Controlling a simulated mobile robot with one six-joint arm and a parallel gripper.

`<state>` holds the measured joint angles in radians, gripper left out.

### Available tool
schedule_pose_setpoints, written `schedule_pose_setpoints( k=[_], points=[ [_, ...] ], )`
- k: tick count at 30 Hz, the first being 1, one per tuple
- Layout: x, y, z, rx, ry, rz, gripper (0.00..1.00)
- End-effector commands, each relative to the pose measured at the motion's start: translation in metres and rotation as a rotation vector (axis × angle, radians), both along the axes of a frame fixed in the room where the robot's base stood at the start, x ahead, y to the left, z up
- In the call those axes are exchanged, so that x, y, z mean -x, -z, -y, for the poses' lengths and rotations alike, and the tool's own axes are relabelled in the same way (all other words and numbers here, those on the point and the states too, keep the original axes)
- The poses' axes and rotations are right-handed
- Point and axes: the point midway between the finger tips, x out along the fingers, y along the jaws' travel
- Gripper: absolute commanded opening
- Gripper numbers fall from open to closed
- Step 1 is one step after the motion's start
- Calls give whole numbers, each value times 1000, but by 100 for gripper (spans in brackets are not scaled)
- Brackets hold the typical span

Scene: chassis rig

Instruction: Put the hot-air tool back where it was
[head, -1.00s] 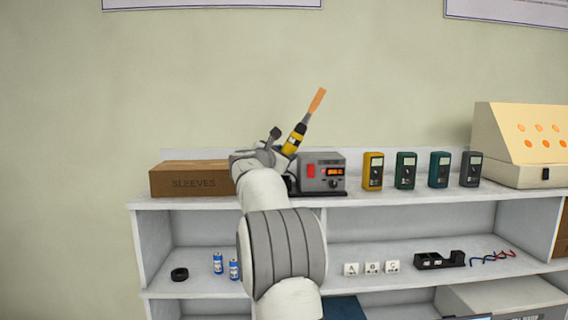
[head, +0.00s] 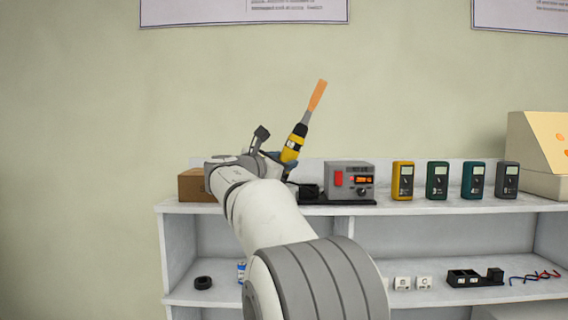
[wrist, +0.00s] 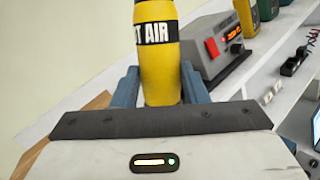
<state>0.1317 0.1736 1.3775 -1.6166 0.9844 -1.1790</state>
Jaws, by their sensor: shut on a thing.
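The hot-air tool (head: 294,146) has a yellow and black body and an orange tip that points up and to the right in the head view. My gripper (head: 278,160) is shut on its yellow body and holds it tilted above the shelf top. In the wrist view the tool (wrist: 160,75) stands between the blue fingers of my gripper (wrist: 160,88), with "T AIR" showing on a black band. The grey station (head: 350,180) with a red switch and lit display sits just right of the tool. A dark holder (head: 309,191) shows at its left side, partly hidden by my arm.
Several meters, including a yellow one (head: 402,180), stand right of the station. The lower shelf holds a black ring (head: 203,282) and small parts.

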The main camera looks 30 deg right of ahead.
Motion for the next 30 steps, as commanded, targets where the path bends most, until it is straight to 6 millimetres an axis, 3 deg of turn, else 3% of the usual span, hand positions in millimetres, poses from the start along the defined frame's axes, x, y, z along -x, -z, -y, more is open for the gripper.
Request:
schedule_pose_setpoints(
  k=[4,9,13,18,30],
  points=[
    [-31,-18,41,121,36,-76,0],
    [-60,-21,87,251,65,-170,0],
    [-73,-18,111,315,75,-223,0],
    [-80,-12,124,350,80,-253,0],
    [-80,19,124,351,80,-253,0]
  ],
)
